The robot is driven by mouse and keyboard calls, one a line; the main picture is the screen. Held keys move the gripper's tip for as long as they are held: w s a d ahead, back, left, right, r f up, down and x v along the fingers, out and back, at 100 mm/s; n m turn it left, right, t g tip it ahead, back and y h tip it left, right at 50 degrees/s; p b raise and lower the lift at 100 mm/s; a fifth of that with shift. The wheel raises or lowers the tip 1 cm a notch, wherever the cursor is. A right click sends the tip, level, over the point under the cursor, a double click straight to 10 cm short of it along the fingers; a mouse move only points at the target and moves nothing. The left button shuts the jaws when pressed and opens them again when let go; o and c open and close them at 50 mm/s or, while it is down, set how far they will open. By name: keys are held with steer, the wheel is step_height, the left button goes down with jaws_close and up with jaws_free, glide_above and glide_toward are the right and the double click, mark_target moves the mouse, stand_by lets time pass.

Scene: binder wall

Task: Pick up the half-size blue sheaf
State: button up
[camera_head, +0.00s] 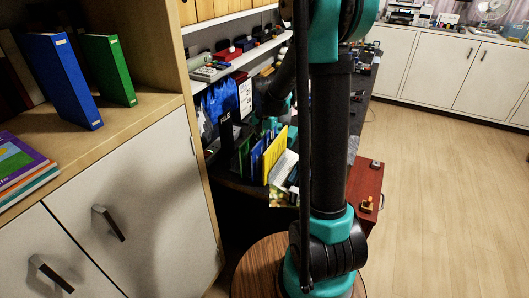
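A row of thin upright folders stands on the dark desk beyond my arm. It holds a small blue one (257,160), a green one (244,156) and a taller yellow one (274,154) at the right. The blue one is partly covered by its neighbours. A larger blue binder (62,80) leans on the wooden shelf at the left, next to a green binder (108,70). I cannot tell by sight which blue item is the half-size sheaf. My arm's far end reaches down behind the upright link, just above the folder row. Its fingers cannot be made out.
A wooden cabinet with white doors (134,215) stands close on the left. A white shelf (238,62) with small items hangs above the desk. A reddish-brown box (367,185) stands right of my arm. The wooden floor (440,205) at the right is clear.

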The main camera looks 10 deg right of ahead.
steer(key=shift+c, duration=0.3)
jaws_close()
